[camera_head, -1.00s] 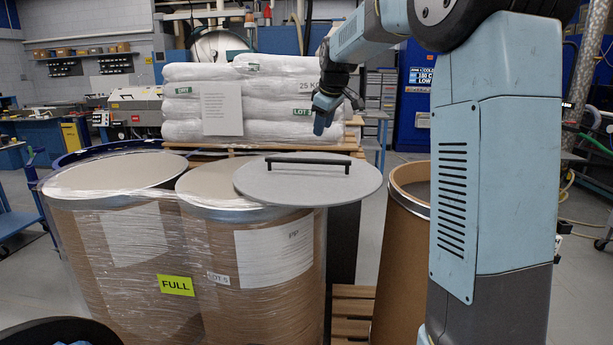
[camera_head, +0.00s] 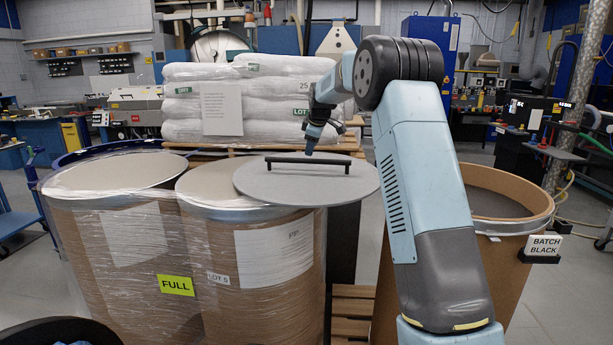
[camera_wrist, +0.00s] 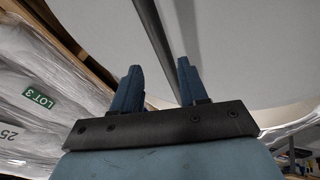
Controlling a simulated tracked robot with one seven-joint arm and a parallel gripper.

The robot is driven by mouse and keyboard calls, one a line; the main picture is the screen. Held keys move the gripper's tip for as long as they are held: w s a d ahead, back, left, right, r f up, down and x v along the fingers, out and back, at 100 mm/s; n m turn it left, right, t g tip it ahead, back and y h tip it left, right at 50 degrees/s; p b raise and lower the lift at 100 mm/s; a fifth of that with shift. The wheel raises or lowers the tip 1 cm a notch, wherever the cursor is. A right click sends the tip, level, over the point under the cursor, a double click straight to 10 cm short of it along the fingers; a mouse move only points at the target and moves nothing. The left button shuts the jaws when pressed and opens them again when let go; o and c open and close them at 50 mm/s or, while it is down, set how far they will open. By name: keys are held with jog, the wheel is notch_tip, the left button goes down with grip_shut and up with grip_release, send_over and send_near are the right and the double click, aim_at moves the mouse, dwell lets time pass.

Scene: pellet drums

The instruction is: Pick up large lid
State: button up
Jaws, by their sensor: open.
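The large lid (camera_head: 300,190) is a flat grey disc with a black bar handle (camera_head: 308,160). It lies partly over the top of a wrapped drum and overhangs it to the right. My gripper (camera_head: 312,146) is at the handle's far side, near its middle, pointing down. In the wrist view the two blue fingers (camera_wrist: 157,80) are apart, with the dark handle bar (camera_wrist: 155,35) running up between them. The pale lid (camera_wrist: 250,50) fills the upper part of that view. Whether the fingers touch the handle cannot be told.
Two wrapped drums (camera_head: 265,265) stand at left, one with a yellow FULL label (camera_head: 175,285). An open drum (camera_head: 510,200) labelled BATCH BLACK stands at right, partly behind my arm. White sacks (camera_head: 240,100) are stacked on a pallet behind the lid.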

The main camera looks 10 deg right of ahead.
aim_at(307, 161)
jog(key=shift+x, duration=4.05)
jog(key=shift+s+a, duration=0.15)
jog(key=shift+c, duration=0.2)
grip_shut()
jog(key=shift+f, duration=0.15)
